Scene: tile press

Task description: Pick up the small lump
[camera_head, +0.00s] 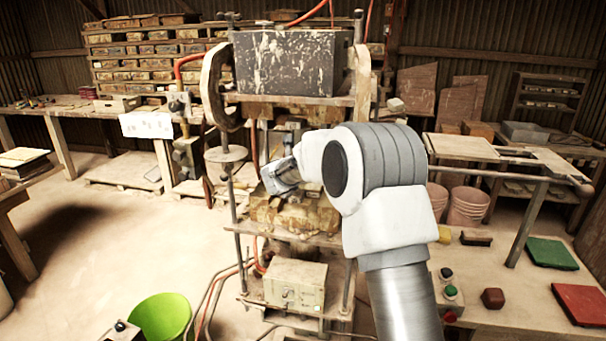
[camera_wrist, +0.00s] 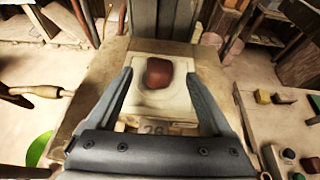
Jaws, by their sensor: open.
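A reddish-brown lump (camera_wrist: 159,72) lies on a pale block (camera_wrist: 172,107) marked with a number, on the press, in the wrist view. My gripper (camera_wrist: 159,88) is open above it, with one finger to each side of the block and lump; I cannot tell the height gap. In the head view my gripper (camera_head: 280,176) is at the middle of the press, and its fingertips and this lump are hidden. A second small dark red lump (camera_head: 493,298) sits on the right-hand table beside the buttons.
The press (camera_head: 290,62) has posts and plates close around my gripper. The right table (camera_head: 490,262) holds a green tile (camera_head: 551,253), a red tile (camera_head: 582,304) and a yellow block (camera_head: 445,235). A green bucket (camera_head: 160,318) stands on the floor.

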